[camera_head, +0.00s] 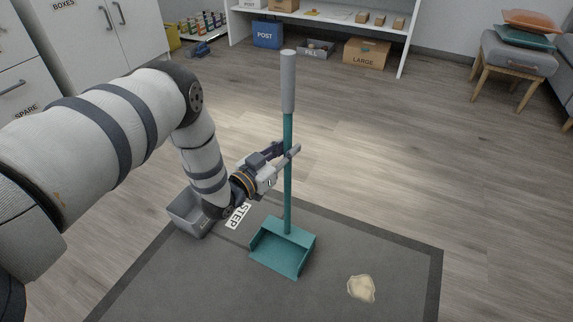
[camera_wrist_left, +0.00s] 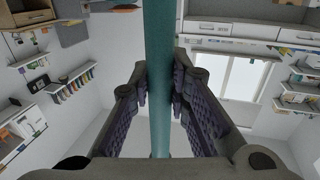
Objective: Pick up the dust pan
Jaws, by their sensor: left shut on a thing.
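The dust pan (camera_head: 284,252) is teal, with a long upright teal pole and a grey grip at the top. Its pan is over the dark grey mat; I cannot tell whether it touches the mat. My left gripper (camera_head: 292,151) is shut on the pole, about midway up. In the left wrist view the teal pole (camera_wrist_left: 159,60) runs between the two fingers of my left gripper (camera_wrist_left: 159,100), with a pad on each side of it. My right gripper is not in view.
A grey bin (camera_head: 186,214) stands at the mat's left edge, beside my left forearm. A pale beige patch (camera_head: 361,289) lies on the mat (camera_head: 400,262) right of the pan. A white shelf desk (camera_head: 340,20) stands at the back. The wooden floor between is clear.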

